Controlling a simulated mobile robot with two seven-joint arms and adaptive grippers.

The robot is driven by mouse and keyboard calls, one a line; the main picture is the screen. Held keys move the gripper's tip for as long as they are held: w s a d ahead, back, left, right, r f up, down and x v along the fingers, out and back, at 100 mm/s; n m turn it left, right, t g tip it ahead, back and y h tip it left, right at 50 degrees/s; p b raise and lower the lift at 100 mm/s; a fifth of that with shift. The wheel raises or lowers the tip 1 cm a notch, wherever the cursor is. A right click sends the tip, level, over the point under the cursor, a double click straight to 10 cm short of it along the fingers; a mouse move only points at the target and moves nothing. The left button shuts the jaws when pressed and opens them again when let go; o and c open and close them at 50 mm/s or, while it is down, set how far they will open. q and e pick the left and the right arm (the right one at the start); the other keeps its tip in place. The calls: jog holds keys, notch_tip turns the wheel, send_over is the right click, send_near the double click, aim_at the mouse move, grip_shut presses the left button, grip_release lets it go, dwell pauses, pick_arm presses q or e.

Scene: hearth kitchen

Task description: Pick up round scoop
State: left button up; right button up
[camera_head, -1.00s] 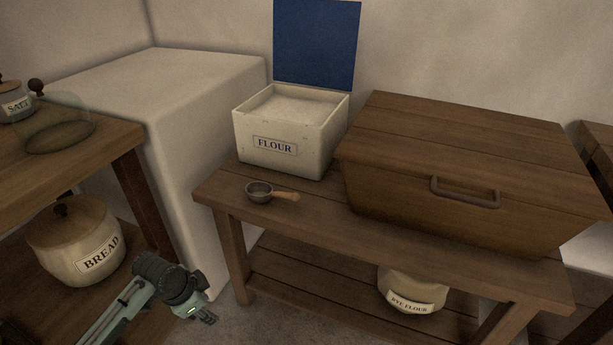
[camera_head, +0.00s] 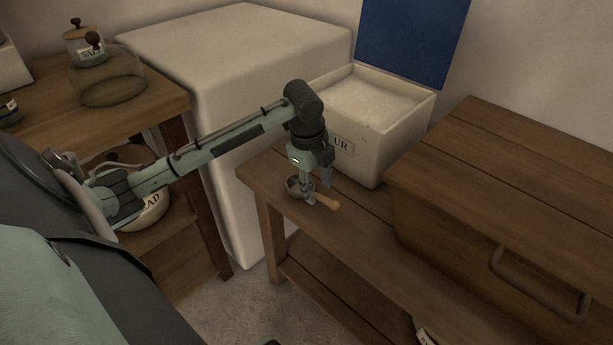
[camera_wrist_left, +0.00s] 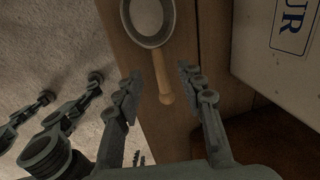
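The round scoop (camera_head: 327,200) lies on the wooden bench, with a grey metal bowl and a light wooden handle. My left gripper (camera_head: 317,194) points down over the scoop and hides part of it in the head view. In the left wrist view the scoop's bowl (camera_wrist_left: 150,18) is at the top and its handle reaches down toward the gap between the fingertips (camera_wrist_left: 158,82). The fingers are spread apart, one on each side of the handle's end, with nothing gripped.
The open flour box (camera_head: 372,118) stands close behind the gripper, its blue lid raised. A large wooden chest (camera_head: 500,190) fills the bench's right side. A white block (camera_head: 235,75) stands behind left. The salt jar (camera_head: 88,50) sits on the left table.

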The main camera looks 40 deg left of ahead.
aim_at(320, 195)
pick_arm(q)
jog(key=f, duration=0.4)
jog(key=shift+w+d+f, duration=0.1)
jog(key=shift+w+f, duration=0.15)
jog(key=shift+w, duration=0.15)
grip_shut()
